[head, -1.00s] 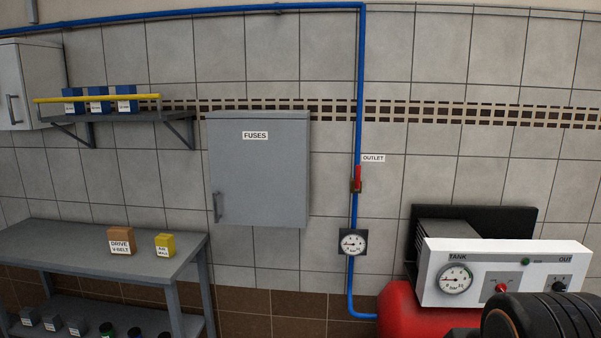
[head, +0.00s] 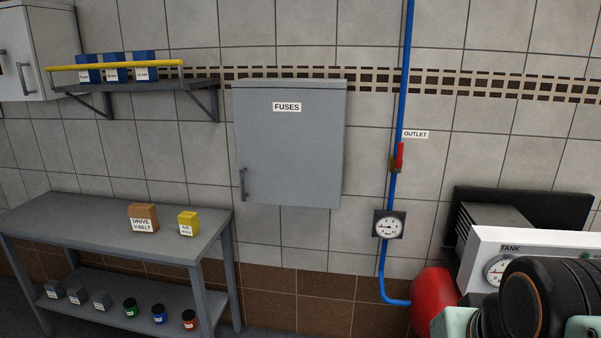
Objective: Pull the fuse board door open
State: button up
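The fuse board (head: 290,150) is a grey wall cabinet labelled "FUSES" in the middle of the head view. Its door looks shut. A dark vertical handle (head: 243,184) sits at the door's lower left edge. Dark rounded links of my arm show at the bottom right, well to the right of and below the cabinet. My gripper's fingertips do not show in the view, so nothing of its opening can be seen.
A grey workbench (head: 90,225) with boxes stands at the lower left. A wall shelf (head: 150,86) with a yellow rail is left of the cabinet. A blue pipe (head: 405,75) with a gauge (head: 388,225) and a red tank (head: 430,298) are to the right.

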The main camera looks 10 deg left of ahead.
aim_at(289, 141)
jog(key=i+j, duration=1.3)
jog(key=j+u, duration=0.05)
jog(key=j, duration=0.05)
